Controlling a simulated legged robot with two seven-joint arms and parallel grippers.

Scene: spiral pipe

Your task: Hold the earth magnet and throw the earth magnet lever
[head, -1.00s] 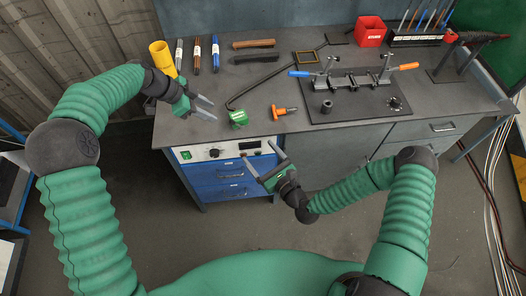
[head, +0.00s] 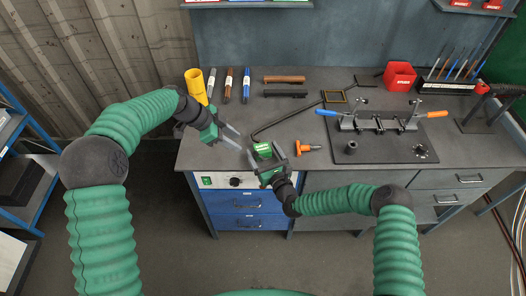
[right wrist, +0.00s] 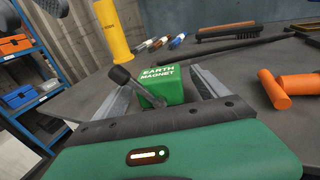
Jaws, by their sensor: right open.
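The earth magnet (head: 262,149) is a small green block with white lettering, on the grey table near its front edge. It also shows in the right wrist view (right wrist: 163,86). Its lever (right wrist: 146,88), a metal rod with a black knob, tilts up to the left on the side facing that camera. My right gripper (head: 264,154) is open, its fingers on either side of the magnet; I cannot tell whether either touches it. My left gripper (head: 238,139) is open and empty, just left of the magnet, its fingers pointing toward it.
A long black bar (head: 286,122) lies behind the magnet. A yellow cup (head: 196,86) and several markers stand or lie at back left. A black plate with a clamping fixture (head: 380,122) is at right.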

